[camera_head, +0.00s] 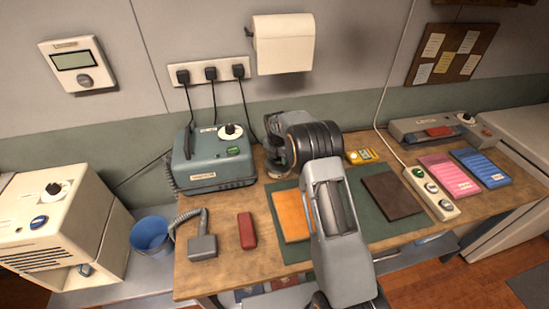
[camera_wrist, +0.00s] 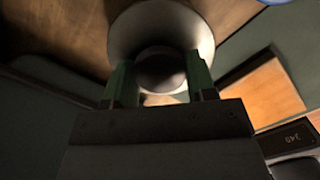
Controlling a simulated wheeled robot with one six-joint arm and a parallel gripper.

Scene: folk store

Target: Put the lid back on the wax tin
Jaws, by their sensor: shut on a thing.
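In the wrist view, a pale round disc (camera_wrist: 122,32) with a darker round knob (camera_wrist: 160,78) sits at my fingertips; it looks like the lid. My gripper (camera_wrist: 160,85) is shut on the knob, with one green finger on each side. In the head view, my gripper (camera_head: 278,158) is low over the back of the wooden table, right of the grey-blue box, and largely hidden by my own wrist. The wax tin cannot be made out for certain in either view. Whether the disc rests on something or hangs free cannot be told.
The grey-blue box (camera_head: 214,165) with a dial stands close left of my gripper.

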